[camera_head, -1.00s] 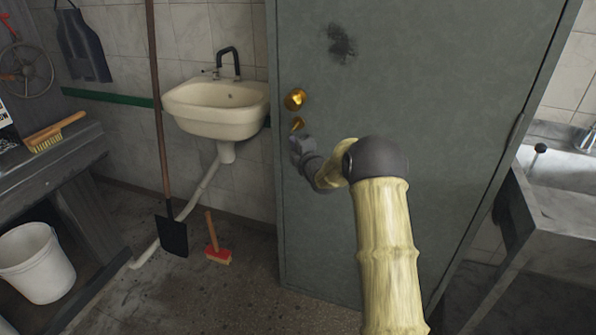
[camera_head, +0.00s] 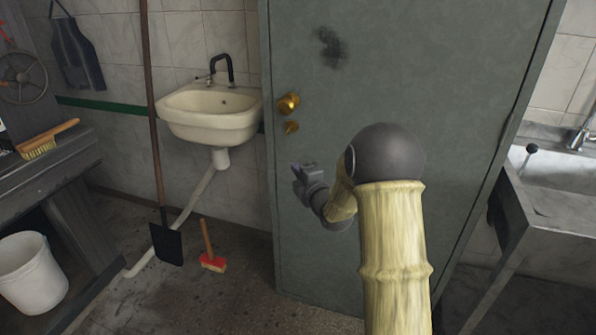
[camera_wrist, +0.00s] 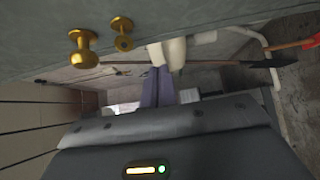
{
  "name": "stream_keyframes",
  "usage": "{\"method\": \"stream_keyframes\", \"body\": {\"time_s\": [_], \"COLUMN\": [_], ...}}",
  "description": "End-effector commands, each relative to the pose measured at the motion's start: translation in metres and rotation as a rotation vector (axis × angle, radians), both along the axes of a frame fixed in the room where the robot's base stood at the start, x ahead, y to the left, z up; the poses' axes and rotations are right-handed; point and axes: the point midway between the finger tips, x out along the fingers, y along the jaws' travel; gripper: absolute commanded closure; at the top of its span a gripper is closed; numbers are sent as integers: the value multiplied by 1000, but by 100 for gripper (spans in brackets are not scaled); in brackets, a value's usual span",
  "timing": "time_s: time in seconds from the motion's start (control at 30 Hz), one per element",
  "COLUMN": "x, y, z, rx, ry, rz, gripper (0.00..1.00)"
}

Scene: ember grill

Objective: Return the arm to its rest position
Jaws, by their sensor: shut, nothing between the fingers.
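In the wrist view the two fingers (camera_wrist: 157,85) lie side by side, pointing away from me.
A cream sink (camera_head: 210,115) hangs on the wall left of the door. A long-handled shovel (camera_head: 166,243) and a red brush (camera_head: 212,262) stand on the floor. A bench (camera_head: 60,160) and white bucket (camera_head: 32,275) are at left. A metal sink (camera_head: 545,205) stands at right.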

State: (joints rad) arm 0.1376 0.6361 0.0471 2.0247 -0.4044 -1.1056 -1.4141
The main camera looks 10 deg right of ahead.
Motion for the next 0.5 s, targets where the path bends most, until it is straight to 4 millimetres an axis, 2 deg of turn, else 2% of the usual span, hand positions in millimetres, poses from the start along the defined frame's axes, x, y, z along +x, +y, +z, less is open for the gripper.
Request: {"method": "stream_keyframes", "body": {"time_s": [0.33,0.5], "x": [-3,-23], "y": [-2,-5], "z": [-1,-10], "rx": [21,151], "ry": [33,211], "rz": [-12,-80], "gripper": [100,100]}}
